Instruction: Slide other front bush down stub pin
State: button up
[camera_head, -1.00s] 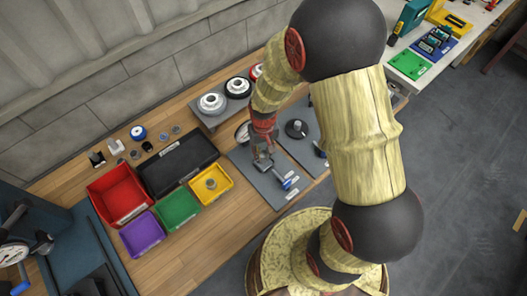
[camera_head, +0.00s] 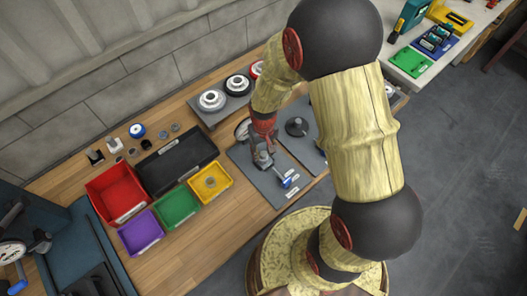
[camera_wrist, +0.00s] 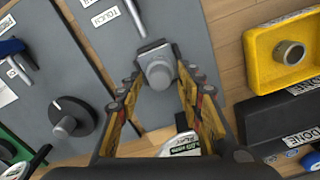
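My gripper (camera_wrist: 160,82) is over the grey board in the wrist view, its fingertips apart on either side of a grey metal block (camera_wrist: 150,50). A round grey piece (camera_wrist: 158,74) sticks up from this block between the fingers. I cannot tell whether it is the stub pin alone or carries a bush, nor whether the fingers touch it. A grey ring-shaped bush (camera_wrist: 289,52) lies in the yellow bin (camera_wrist: 258,68). In the head view my gripper (camera_head: 264,158) is low over the grey board (camera_head: 243,163), and the block is mostly hidden.
Red (camera_head: 100,184), purple (camera_head: 140,232) and green (camera_head: 177,222) bins and a black tray (camera_head: 160,185) stand left of the board. A second board carries a dark disc with a knob (camera_wrist: 70,120). A blue-handled part (camera_head: 287,181) lies near the front.

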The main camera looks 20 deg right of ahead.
jog(key=o, duration=0.3)
notch_tip(320, 180, up, 12)
dwell(0.7)
dwell(0.4)
jog(key=s+r+t+b, duration=0.1)
jog(key=s+r+t, duration=0.1)
jog(key=s+r, duration=0.5)
jog(key=s+r+t+b, duration=0.1)
jog(key=s+r+t, duration=0.2)
jog(key=s+r, duration=0.4)
notch_tip(320, 180, up, 6)
jog(key=shift+r+n+t+b, duration=0.2)
jog(key=shift+n+t+b, duration=0.1)
jog(key=shift+b, duration=0.1)
